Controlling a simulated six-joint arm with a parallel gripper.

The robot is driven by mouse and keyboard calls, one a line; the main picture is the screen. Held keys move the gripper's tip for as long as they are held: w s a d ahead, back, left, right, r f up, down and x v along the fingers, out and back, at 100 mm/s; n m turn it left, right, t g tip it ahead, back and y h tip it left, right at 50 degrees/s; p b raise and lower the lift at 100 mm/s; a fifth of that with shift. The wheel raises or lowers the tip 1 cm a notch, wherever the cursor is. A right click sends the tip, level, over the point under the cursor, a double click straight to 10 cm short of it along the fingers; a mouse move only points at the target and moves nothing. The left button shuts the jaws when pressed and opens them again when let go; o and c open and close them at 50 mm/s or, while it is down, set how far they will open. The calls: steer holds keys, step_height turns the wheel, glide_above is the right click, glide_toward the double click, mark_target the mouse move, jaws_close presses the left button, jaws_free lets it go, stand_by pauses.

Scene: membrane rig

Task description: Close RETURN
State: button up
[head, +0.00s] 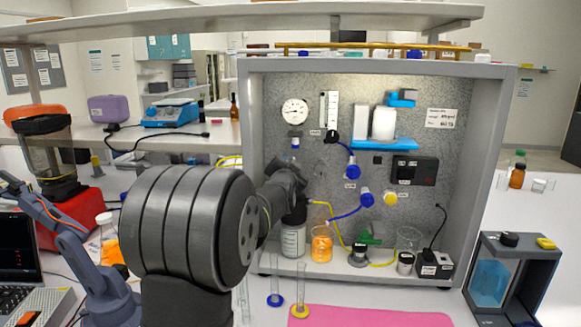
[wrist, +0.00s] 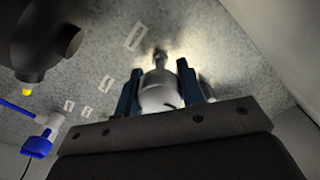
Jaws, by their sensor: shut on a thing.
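In the wrist view, my gripper (wrist: 162,88) has its two dark blue fingers on either side of a pale, rounded fitting (wrist: 158,92) at the speckled panel, and is shut on it. A small metal stem stands out beyond the fitting. In the head view, my arm reaches into the left part of the rig, below the gauge (head: 294,111), and hides the fitting and fingertips. Blue valves (head: 353,172) (head: 367,199) and a yellow valve (head: 390,198) are on the panel to the right. The labels are too small to read, so I cannot tell which one says RETURN.
Bottles and an orange beaker (head: 321,246) stand on the rig floor near my arm. Blue and yellow tubes cross the panel. Glass cylinders (head: 300,290) and a pink mat (head: 370,318) are in front. In the wrist view, a dark rounded body (wrist: 45,40) is at the upper left.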

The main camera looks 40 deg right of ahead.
stand_by(0.3)
steer(key=o, duration=1)
steer(key=shift+s, duration=0.1)
steer(key=v, duration=1.7)
steer(key=shift+a, duration=0.2)
